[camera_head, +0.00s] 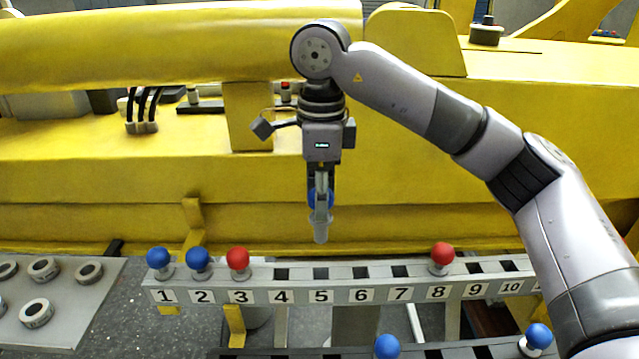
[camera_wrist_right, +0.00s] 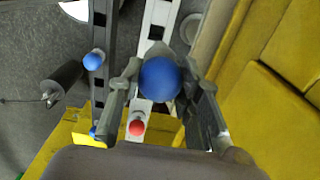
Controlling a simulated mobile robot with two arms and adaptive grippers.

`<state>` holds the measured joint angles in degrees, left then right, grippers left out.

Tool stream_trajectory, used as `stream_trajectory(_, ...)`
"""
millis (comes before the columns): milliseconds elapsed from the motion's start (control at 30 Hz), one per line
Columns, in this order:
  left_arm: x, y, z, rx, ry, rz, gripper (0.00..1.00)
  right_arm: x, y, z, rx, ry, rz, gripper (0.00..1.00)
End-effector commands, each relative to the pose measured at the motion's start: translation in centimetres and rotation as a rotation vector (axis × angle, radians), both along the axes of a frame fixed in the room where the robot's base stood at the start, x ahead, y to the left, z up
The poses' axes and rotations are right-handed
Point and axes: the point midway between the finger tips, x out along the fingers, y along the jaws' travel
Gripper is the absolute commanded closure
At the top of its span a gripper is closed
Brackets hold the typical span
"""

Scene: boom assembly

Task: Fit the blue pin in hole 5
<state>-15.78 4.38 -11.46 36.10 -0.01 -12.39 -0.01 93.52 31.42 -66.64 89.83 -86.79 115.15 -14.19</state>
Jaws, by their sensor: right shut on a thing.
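My right gripper (camera_head: 320,195) is shut on a blue pin, whose blue ball head shows between the fingers in the head view (camera_head: 313,197) and in the right wrist view (camera_wrist_right: 160,79). The pin hangs upright with its grey shank down, above and slightly behind the numbered rail (camera_head: 420,289). It is apart from the rail and roughly in line with hole 5 (camera_head: 321,273), which is an empty dark square. Blue pins stand at 1 (camera_head: 159,259) and 2 (camera_head: 198,260). Red pins stand at 3 (camera_head: 238,260) and 8 (camera_head: 443,254). My left gripper is not in view.
A second rail (camera_head: 455,352) in front carries blue pins (camera_head: 387,346) and (camera_head: 537,337). A grey plate (camera_head: 85,300) with several rings lies at the left. The yellow boom body (camera_head: 420,220) stands close behind the rail. Holes 4, 6 and 7 look empty.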

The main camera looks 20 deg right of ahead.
Motion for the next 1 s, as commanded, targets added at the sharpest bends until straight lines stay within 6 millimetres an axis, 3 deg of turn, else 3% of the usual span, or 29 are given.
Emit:
stream_trajectory(100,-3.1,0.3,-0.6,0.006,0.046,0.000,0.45,0.0,0.0,-0.4,0.001,0.000,0.000,1.00)
stream_trajectory(300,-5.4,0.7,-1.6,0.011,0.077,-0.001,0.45,0.0,0.0,-1.8,0.001,0.001,0.000,1.00)
stream_trajectory(433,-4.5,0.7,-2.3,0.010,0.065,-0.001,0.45,0.0,0.0,-2.8,0.000,0.001,0.000,1.00)
stream_trajectory(667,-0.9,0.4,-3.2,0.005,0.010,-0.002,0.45,0.0,0.0,-4.6,0.000,0.000,0.000,1.00)
stream_trajectory(767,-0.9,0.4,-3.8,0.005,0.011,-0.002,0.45,0.0,0.0,-5.4,0.000,0.000,0.000,1.00)
stream_trajectory(1000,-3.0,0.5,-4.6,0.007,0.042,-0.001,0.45,0.0,0.0,-6.6,0.001,0.000,0.000,1.00)
